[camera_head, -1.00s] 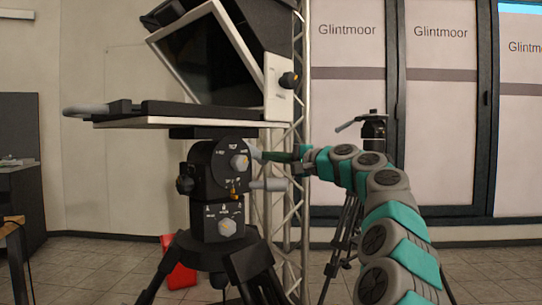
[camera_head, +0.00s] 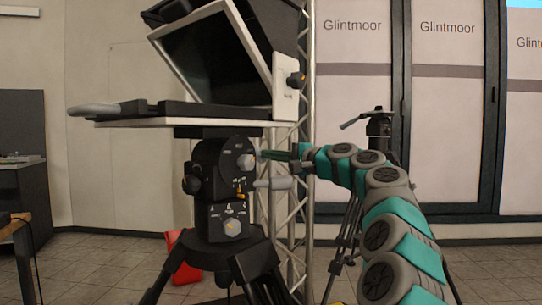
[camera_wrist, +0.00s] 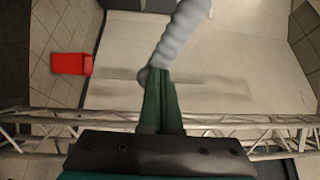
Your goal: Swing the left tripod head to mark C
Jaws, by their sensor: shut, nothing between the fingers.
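The left tripod head (camera_head: 222,172) is black, with dials and small white markings on its front, and carries the teleprompter rig (camera_head: 215,60). A grey handle (camera_head: 275,183) sticks out to its right, and another grey grip (camera_head: 95,110) points left at the rig's level. My gripper (camera_head: 262,155) is at the right side of the head. In the wrist view its green fingers (camera_wrist: 157,76) are together and empty, with their tips against or very close to a grey ribbed handle (camera_wrist: 180,35). I cannot tell whether they touch. Mark C is not readable.
A metal truss (camera_head: 292,220) stands right behind the head; it also crosses the wrist view (camera_wrist: 240,122). A second tripod (camera_head: 378,125) stands behind my arm. A red object (camera_head: 187,262) lies on the floor behind the left tripod's legs. A dark desk (camera_head: 22,195) is at far left.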

